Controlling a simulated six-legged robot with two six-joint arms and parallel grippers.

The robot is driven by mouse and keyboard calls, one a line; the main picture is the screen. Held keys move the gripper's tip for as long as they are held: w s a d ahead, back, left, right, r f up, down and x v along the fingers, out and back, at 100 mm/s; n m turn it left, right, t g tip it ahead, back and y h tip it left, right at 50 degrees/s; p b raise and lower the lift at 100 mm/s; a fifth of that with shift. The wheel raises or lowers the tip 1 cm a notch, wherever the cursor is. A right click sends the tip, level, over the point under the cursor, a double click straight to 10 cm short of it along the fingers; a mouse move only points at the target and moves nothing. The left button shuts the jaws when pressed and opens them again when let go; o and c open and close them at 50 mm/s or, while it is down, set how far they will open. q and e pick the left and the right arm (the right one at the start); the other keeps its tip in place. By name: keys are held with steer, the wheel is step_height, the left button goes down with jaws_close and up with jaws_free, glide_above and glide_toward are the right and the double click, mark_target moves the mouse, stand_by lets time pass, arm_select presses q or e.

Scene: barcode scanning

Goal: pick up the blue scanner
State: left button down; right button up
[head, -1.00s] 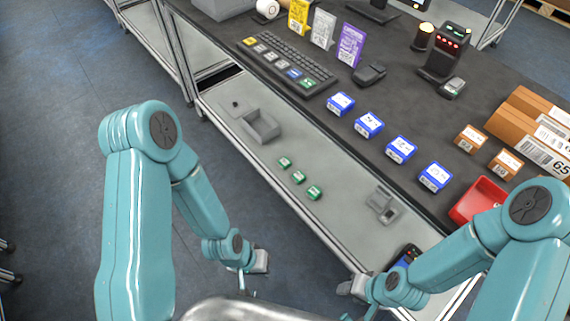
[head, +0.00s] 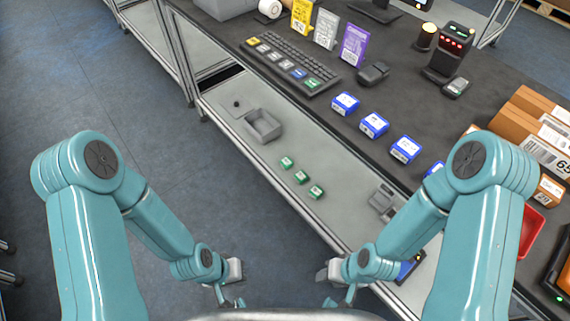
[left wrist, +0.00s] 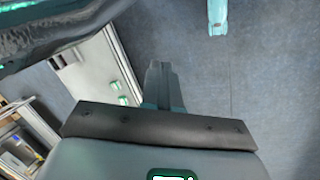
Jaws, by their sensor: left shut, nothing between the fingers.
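A blue and dark device (head: 410,267), which looks like the blue scanner, sits at the lower right of the head view by the near end of the lower shelf. My right forearm partly covers it. My right gripper (head: 330,301) is left of it and apart from it; its jaws are too small to judge. My left gripper (head: 229,302) hangs over the floor, left of the shelf and far from the device. In the left wrist view its fingers (left wrist: 162,85) are shut with nothing between them.
The dark counter (head: 310,105) holds a keyboard (head: 290,67), several blue boxes (head: 374,125) and brown cartons (head: 535,125). The lower shelf (head: 330,215) has small green boxes (head: 301,176) and a grey tray (head: 264,126). A red tray (head: 532,228) is partly hidden.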

stand_by(0.4)
arm_select(q)
steer(key=c, duration=0.5)
jaws_free()
steer(key=c, duration=0.6)
steer(key=shift+w+d, duration=0.1)
steer(key=shift+d, duration=0.05)
steer(key=shift+d, duration=0.1)
